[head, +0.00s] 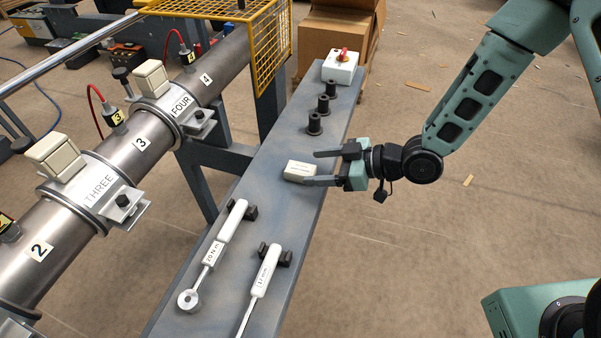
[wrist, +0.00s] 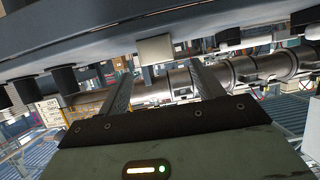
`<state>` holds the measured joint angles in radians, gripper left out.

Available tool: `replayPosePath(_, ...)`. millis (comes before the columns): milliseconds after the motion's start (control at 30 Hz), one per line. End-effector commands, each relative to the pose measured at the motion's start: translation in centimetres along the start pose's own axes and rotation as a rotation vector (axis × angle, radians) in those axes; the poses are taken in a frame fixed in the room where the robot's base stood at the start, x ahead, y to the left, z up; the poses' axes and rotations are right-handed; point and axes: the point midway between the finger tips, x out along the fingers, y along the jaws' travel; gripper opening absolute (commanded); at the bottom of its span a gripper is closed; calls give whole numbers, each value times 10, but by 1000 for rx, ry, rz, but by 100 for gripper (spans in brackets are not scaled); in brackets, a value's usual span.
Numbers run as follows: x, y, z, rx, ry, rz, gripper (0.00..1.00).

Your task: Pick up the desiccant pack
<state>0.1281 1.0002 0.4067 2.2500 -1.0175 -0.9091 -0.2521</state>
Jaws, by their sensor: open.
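The desiccant pack, a small off-white block (head: 299,171), lies on the grey bench in the head view. My gripper (head: 311,168) is open and comes in from the right, with one finger toward the pack's far side and the other toward its near side. In the wrist view the pack (wrist: 155,49) shows just beyond and between the tips of my open gripper (wrist: 160,70). The fingers appear clear of it, and I cannot tell how far they reach alongside it.
The bench (head: 275,215) also carries several black spools (head: 314,124), a white switch box with a red knob (head: 341,67), and two white-handled tools (head: 232,220) (head: 267,270) in black holders. A steel barrel (head: 128,150) runs along the left. Cardboard boxes (head: 330,30) stand behind.

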Motion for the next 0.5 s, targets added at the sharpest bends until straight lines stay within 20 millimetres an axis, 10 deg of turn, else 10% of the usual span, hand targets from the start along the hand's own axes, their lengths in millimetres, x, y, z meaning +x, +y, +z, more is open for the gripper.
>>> replayPosePath(500,56,-1,0,-1,-1,-1,66)
